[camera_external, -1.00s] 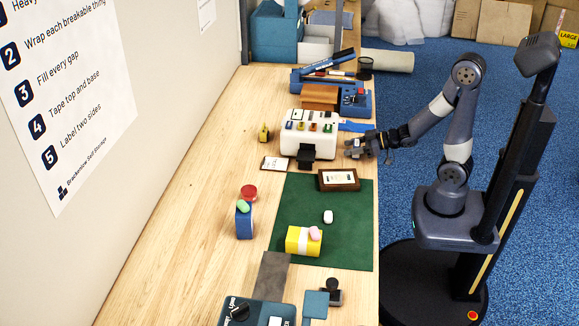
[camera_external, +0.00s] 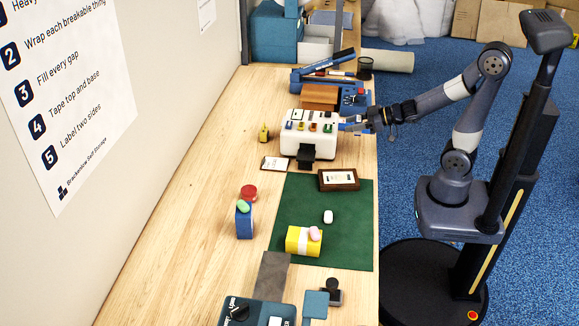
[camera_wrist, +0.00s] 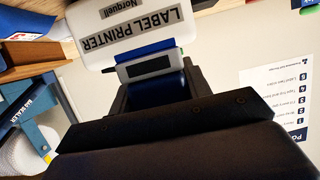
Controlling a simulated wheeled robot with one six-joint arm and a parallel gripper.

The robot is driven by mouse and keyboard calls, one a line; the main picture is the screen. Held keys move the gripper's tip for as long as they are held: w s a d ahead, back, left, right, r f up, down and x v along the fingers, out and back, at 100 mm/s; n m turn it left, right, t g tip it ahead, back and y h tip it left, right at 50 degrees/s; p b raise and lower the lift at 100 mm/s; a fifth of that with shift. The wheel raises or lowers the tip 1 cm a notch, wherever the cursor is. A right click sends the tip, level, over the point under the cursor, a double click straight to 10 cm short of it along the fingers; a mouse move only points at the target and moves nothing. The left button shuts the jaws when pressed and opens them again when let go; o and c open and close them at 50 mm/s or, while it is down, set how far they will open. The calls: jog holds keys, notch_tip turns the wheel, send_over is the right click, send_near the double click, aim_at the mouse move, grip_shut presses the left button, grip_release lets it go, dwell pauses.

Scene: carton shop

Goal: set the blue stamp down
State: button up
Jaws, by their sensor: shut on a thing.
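My gripper (camera_external: 358,122) is at the right side of the white label printer (camera_external: 313,133), near the table's right edge. In the wrist view, its dark jaws (camera_wrist: 153,92) are shut on a blue piece with a white, dark-windowed face, the blue stamp (camera_wrist: 150,91). The stamp is largely hidden by the jaws, and its underside is not visible. The label printer (camera_wrist: 130,25) fills the top of the wrist view, just beyond the stamp. I cannot tell whether the stamp touches the printer or the table.
A blue bag sealer (camera_external: 356,105) and brown box (camera_external: 319,97) stand behind the printer. In front are a wooden-framed card (camera_external: 338,179) and green mat (camera_external: 345,225) with a yellow box (camera_external: 302,241). Bare tabletop (camera_external: 190,220) lies left.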

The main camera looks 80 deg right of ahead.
jog(key=w+a+r+n+y+p, duration=0.1)
jog(key=w+a+r+p, duration=0.2)
jog(key=w, duration=0.5)
jog(key=w+a+r+y+p, duration=0.1)
jog(key=w+a+r, duration=0.1)
jog(key=w+a, duration=0.5)
jog(key=w+a+r+n+y+p, duration=0.1)
jog(key=w+a+r+p, duration=0.15)
jog(key=w, duration=0.55)
jog(key=w+a+f+n+g+y+p, duration=0.1)
jog(key=w+a+f, duration=0.2)
jog(key=w, duration=0.2)
jog(key=w+a+f+n+y+p, duration=0.1)
jog(key=w+a+f+p, duration=0.1)
jog(key=w+a, duration=0.25)
jog(key=f, duration=0.6)
jog(key=f+b, duration=0.1)
jog(key=f, duration=0.3)
jog(key=shift+w+d, duration=0.3)
jog(key=shift+d, duration=0.1)
